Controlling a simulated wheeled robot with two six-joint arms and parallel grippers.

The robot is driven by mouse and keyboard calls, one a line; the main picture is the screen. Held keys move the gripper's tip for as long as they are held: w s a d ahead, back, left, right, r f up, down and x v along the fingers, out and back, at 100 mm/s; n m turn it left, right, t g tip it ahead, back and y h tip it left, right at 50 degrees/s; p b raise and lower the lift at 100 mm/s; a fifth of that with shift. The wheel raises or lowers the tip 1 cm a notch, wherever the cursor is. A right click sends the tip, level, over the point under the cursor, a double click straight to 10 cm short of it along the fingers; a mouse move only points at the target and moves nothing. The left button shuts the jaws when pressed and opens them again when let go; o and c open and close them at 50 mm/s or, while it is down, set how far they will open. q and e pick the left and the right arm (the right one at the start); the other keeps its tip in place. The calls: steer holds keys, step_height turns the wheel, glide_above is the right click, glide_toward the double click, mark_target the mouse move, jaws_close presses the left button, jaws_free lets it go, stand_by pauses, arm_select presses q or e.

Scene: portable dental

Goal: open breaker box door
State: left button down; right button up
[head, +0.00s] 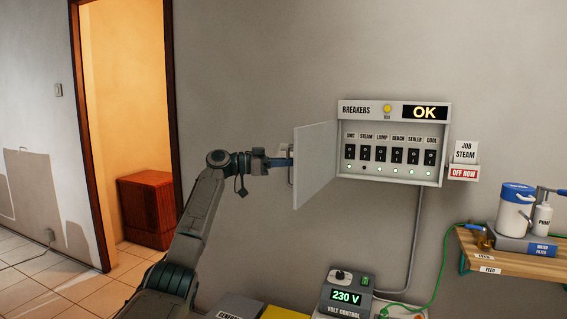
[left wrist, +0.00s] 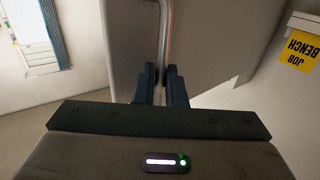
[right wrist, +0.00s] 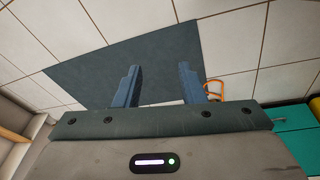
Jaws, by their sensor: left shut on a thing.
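The breaker box (head: 394,142) hangs on the wall with its row of several labelled switches in plain sight. Its door (head: 318,165) is swung out to the left, standing well away from the box front. My left gripper (head: 288,163) is at the door's outer edge, shut on the door handle (head: 290,172). In the left wrist view the metal handle bar (left wrist: 165,40) runs between the fingers (left wrist: 161,86). The door panel fills the view behind it. My right gripper (right wrist: 158,88) is open and empty, over the tiled floor.
A "JOB STEAM / OFF NOW" sign (head: 465,160) is right of the box. A volt control unit (head: 346,293) stands below. A wooden shelf (head: 500,257) with a water filter and pump is at right. A doorway (head: 130,110) is at left. Wall space left of the door is clear.

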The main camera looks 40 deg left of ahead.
arm_select(q)
steer(key=shift+w, duration=0.1)
